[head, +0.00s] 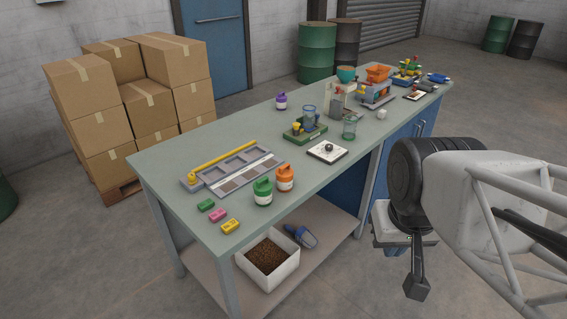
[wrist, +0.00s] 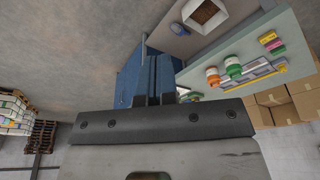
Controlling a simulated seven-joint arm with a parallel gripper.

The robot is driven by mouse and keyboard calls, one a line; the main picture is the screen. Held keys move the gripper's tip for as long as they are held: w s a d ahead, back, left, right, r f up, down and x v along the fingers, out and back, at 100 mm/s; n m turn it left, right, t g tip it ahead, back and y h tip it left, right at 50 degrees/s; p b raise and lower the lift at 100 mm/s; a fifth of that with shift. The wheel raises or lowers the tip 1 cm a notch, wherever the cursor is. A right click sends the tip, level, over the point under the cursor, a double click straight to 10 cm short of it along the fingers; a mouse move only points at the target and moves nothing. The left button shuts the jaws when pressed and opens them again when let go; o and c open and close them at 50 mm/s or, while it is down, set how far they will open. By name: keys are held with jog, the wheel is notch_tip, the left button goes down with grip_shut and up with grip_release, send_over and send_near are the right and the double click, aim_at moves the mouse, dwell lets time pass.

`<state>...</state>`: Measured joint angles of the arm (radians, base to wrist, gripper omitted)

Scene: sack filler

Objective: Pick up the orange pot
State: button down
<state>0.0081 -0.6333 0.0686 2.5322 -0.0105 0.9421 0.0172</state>
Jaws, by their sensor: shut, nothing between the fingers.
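The orange pot (head: 285,178), with a pale label, stands upright on the near part of the green workbench (head: 230,135). A similar green pot (head: 262,192) stands close on its left. In the wrist view the orange pot (wrist: 212,77) and the green pot (wrist: 233,67) show small, to the right of the fingers. My gripper (head: 417,288) hangs off the bench's right side, well away from the orange pot, pointing down. Its fingers (wrist: 156,90) look shut in the wrist view, and nothing shows between them.
A grey tray with a yellow bar (head: 225,162) lies behind the pots; pink, green and yellow blocks (head: 217,215) lie to their left. A white plate with a dark knob (head: 327,151) is to the right. A white bin (head: 267,262) and scoop sit on the lower shelf.

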jog(key=c, duration=1.8)
grip_release()
jog(key=shift+c, duration=0.2)
jog(key=o, duration=1.8)
jog(key=shift+c, duration=0.2)
